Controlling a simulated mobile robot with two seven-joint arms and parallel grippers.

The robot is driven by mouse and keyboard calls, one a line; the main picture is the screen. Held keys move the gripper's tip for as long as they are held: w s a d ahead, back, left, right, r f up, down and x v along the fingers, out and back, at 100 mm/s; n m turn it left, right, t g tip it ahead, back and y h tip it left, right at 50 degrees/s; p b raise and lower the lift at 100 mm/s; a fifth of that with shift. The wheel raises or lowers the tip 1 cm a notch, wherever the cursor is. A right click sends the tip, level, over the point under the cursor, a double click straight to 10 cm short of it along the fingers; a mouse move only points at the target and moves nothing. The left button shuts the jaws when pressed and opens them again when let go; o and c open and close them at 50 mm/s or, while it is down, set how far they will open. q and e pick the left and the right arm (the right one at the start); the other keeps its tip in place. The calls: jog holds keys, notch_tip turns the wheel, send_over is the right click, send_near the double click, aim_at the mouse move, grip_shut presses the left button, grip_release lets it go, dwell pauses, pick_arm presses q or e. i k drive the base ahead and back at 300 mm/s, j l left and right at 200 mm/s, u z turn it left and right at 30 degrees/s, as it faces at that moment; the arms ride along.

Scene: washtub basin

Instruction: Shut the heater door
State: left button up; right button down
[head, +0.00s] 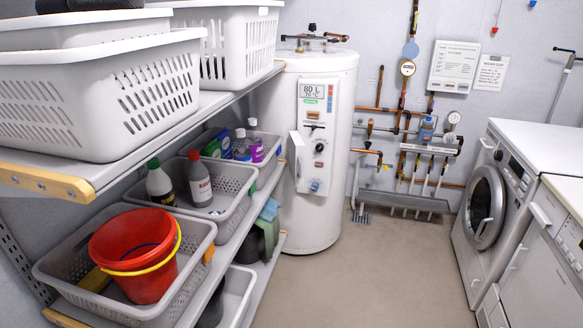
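A tall white cylindrical water heater (330,215) stands at the back of the room, just past the end of the shelves. Its front has a panel with an "80 L" display and, below it, dials and a blue knob. A small white heater door (298,160) stands open, swung out to the left of this panel, with a small handle on it. The dials and the knob are exposed. Neither of my grippers is in view.
Shelves on the left hold white laundry baskets (105,95), grey crates with bottles, and a red bucket (135,255). A washing machine (500,215) stands at the right. Pipes (403,110) line the back wall. The floor (370,280) between is clear.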

aim_at(297, 147)
jog(key=i+l, duration=0.2)
jog(key=l, duration=0.15)
jog(key=i+l, duration=0.4)
jog(key=l, duration=0.25)
jog(key=i+l+u, duration=0.15)
jog(key=l+u, duration=0.2)
jog(key=i+l+u, duration=0.15)
jog(key=l+u, duration=0.25)
jog(key=i+l+u, duration=0.15)
jog(key=u, duration=0.35)
jog(key=i+l+u, duration=0.2)
jog(key=u, duration=0.3)
jog(key=i+l, duration=0.25)
jog(key=i, duration=0.1)
